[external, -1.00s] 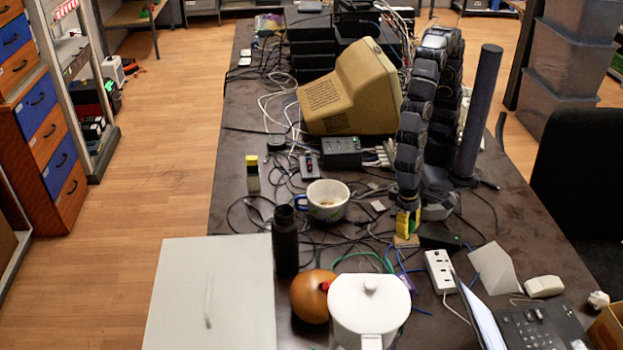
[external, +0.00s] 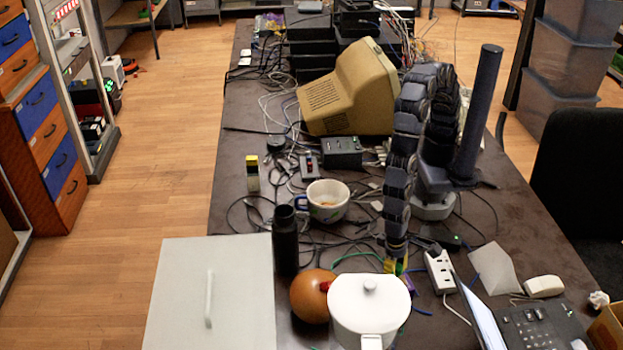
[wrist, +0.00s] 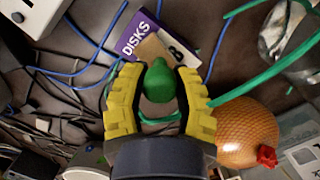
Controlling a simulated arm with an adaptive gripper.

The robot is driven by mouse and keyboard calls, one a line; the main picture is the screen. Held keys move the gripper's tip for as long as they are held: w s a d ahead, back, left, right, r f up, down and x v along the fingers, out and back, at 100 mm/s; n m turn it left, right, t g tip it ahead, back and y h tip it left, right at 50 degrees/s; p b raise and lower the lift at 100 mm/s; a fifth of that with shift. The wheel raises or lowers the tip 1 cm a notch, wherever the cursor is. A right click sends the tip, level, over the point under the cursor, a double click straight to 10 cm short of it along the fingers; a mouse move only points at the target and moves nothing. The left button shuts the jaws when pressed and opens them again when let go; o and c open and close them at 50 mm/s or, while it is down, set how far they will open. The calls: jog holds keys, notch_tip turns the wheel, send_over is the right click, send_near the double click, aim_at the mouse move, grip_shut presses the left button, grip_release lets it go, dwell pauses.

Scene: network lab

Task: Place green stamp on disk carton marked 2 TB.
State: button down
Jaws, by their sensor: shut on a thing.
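My gripper (wrist: 158,100) has yellow padded fingers. It is shut on the green stamp (wrist: 160,80), whose rounded green handle stands between the fingers in the wrist view. Only a "B" shows on the carton's label; the rest is covered. Whether the stamp touches the carton I cannot tell. In the external view my gripper (external: 393,267) is low, behind the white pot, which hides much of the area.
The white pot (external: 370,308) and the orange ball (external: 313,297) stand close in front and to the left. A white power strip (external: 439,271) lies to the right. Green and blue cables (wrist: 90,68) run around the carton. A mug (external: 326,201) and a dark bottle (external: 285,240) stand further left.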

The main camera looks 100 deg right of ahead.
jog(key=shift+f, duration=0.1)
jog(key=c, duration=0.8)
grip_release()
notch_tip(320, 180, up, 12)
jog(key=w+d, duration=0.1)
jog(key=shift+w+d, duration=0.15)
